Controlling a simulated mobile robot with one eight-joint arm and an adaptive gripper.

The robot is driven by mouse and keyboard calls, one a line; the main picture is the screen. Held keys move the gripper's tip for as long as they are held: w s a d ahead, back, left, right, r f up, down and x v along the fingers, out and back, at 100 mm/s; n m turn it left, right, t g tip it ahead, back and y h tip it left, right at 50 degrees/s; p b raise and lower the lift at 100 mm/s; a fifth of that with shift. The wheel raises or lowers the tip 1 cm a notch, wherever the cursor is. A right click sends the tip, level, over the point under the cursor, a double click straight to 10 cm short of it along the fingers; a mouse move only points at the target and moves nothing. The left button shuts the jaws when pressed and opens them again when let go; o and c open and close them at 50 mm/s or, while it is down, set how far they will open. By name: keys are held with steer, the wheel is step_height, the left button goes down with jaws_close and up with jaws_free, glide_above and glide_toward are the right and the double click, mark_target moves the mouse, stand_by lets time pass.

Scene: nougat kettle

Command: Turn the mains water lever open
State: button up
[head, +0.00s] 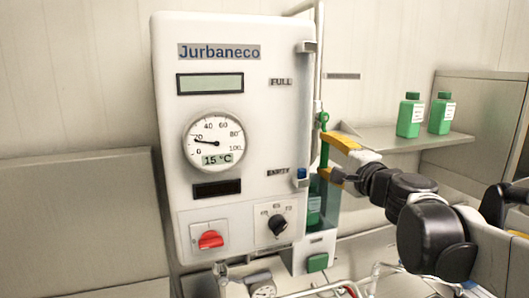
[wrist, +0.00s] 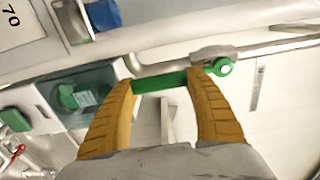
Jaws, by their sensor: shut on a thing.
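The green mains water lever (head: 323,150) is on the vertical pipe (head: 319,75) at the right side of the white Jurbaneco unit. It hangs down from its round green pivot, roughly in line with the pipe. My gripper (head: 326,156) reaches in from the right with its yellow fingers one above the other. In the wrist view my gripper (wrist: 161,80) is shut on the green lever (wrist: 158,82), which spans between both fingertips. The pivot end (wrist: 223,67) shows just past the right finger. The fingers hide parts of the lever's ends.
The white unit (head: 245,140) carries a dial (head: 214,142), a red switch (head: 210,239) and a black knob (head: 278,224). A blue part (head: 302,173) sits close left of the lever. Two green bottles (head: 411,116) stand on a shelf (head: 400,138) behind my arm.

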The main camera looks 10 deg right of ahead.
steer(key=o, duration=1.4)
steer(key=shift+o, duration=0.2)
steer(key=s+d, duration=0.2)
steer(key=s, duration=1)
steer(key=shift+w+d, duration=0.1)
